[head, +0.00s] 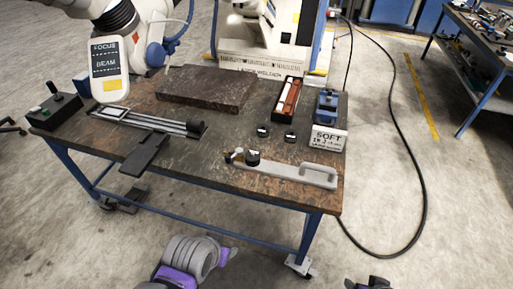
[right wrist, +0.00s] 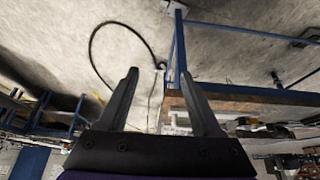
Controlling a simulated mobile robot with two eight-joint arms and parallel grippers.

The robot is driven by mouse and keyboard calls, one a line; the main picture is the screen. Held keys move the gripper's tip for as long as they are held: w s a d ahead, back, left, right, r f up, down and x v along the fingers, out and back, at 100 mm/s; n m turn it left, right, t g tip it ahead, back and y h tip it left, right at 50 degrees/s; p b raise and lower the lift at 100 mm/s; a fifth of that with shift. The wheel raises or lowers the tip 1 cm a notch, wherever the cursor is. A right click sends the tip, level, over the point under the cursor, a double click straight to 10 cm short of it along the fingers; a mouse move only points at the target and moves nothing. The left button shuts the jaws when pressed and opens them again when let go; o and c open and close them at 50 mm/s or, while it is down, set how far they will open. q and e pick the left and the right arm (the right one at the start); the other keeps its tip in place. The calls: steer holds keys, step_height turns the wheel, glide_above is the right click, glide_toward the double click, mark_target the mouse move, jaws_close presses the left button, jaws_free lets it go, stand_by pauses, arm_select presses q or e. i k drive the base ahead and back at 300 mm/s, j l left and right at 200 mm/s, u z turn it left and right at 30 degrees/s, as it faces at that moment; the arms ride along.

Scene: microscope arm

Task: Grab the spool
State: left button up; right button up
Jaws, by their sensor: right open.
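Several small dark round pieces with pale tops stand on the workbench (head: 215,150). One dark round piece (head: 263,130) and another dark round piece (head: 290,136) stand below the red-and-white box, and a third dark round piece (head: 253,157) stands by a pale long-handled tool. I cannot tell which of them is the spool. My right gripper (head: 370,284) shows only partly at the bottom edge of the head view, away from the bench. In the right wrist view my right gripper (right wrist: 160,75) has its fingers apart with nothing between them. My left gripper is not in view.
The pale handled tool (head: 305,174) lies along the bench's front right. A blue device (head: 327,105) stands behind the SOFT card (head: 327,138). A dark slab (head: 207,88), a rail (head: 150,120) and a control box (head: 56,108) fill the back and left. A black cable (head: 421,190) lies on the floor.

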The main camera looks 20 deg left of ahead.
mark_target(255, 161)
steer(key=i+j, duration=0.15)
steer(key=j, duration=0.2)
steer(key=i+j, duration=0.2)
steer(key=j, duration=0.15)
steer(key=i+j, duration=0.15)
steer(key=j, duration=0.2)
